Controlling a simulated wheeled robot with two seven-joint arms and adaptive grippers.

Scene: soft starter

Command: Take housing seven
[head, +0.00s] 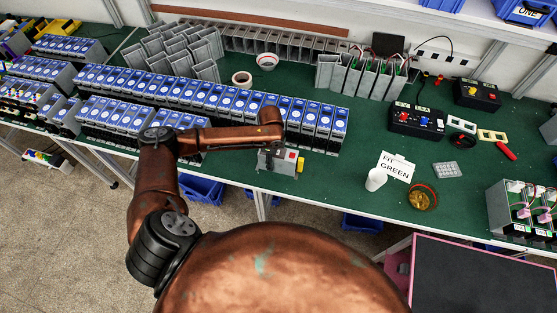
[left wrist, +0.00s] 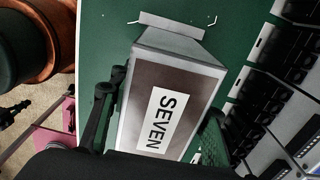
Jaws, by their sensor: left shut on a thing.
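The housing labelled SEVEN (left wrist: 166,118) fills the middle of the left wrist view. It is a grey box with a brown face and a white label, and its narrower grey end points up in the picture. My left gripper (left wrist: 158,122) is shut on it, with a black finger along each side. My right gripper is not in view.
Rows of blue-topped units (head: 215,98) stand just behind the left wrist. Grey empty housings (head: 185,45) and tape rolls (head: 266,61) are farther back. A white cup (head: 376,179), a FIT GREEN sign (head: 396,166) and an amber round dish (head: 422,196) stand to the right.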

